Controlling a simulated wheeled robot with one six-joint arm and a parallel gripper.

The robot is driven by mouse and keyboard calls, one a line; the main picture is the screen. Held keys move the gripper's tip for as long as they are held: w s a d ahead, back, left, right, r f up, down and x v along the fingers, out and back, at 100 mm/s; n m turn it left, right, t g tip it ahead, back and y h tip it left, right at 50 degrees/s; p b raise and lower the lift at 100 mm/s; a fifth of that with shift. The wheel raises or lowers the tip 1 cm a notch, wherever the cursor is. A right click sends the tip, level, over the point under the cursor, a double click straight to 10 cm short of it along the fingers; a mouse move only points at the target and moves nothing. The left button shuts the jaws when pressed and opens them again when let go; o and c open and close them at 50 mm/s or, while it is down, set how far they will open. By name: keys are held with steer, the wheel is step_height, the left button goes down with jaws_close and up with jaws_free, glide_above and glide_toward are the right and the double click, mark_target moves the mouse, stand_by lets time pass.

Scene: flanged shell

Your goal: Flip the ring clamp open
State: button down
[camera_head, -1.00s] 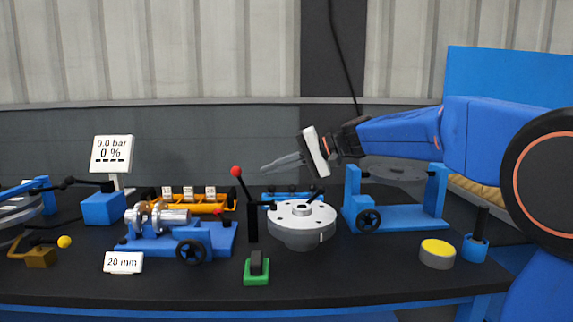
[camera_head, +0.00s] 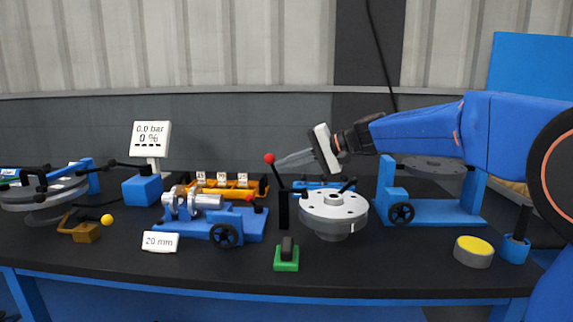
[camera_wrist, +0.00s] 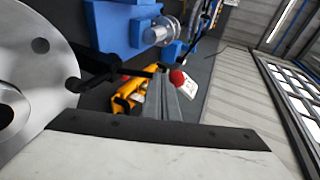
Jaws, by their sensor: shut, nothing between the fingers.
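My gripper (camera_head: 280,162) is shut and empty. Its thin grey fingers point left, with the tips close beside the red ball (camera_head: 269,159) of an upright black lever (camera_head: 283,205). Whether they touch cannot be told. The lever stands left of a round grey flanged part (camera_head: 334,205) with holes in its top. In the wrist view the fingers (camera_wrist: 163,92) lie close to the red ball (camera_wrist: 177,78), and the flanged part (camera_wrist: 25,80) is at the left. None of the parts is clearly recognisable as the ring clamp; a disc (camera_head: 45,193) with black handles stands far left.
A blue vise-like fixture (camera_head: 190,226) with a metal cylinder is left of the lever. Behind it is an orange rack (camera_head: 232,192). A green-based switch (camera_head: 286,258) is in front. A blue stand (camera_head: 440,212) and a yellow-topped puck (camera_head: 474,250) are at the right.

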steer(key=shift+a+h, duration=0.35)
steer(key=shift+h, duration=0.05)
steer(key=shift+a+h, duration=1.2)
steer(key=shift+h, duration=0.2)
steer(key=a+f+n+g+h, duration=0.1)
steer(key=a+f+h, duration=0.3)
steer(key=h, duration=0.3)
steer(key=shift+a, duration=0.5)
steer(key=shift+f, duration=0.2)
steer(key=shift+r, duration=0.1)
step_height(320, 180, up, 14)
glide_above(272, 166)
steer(key=s+a, duration=0.2)
steer(key=s, duration=0.1)
steer(key=shift+a, duration=0.2)
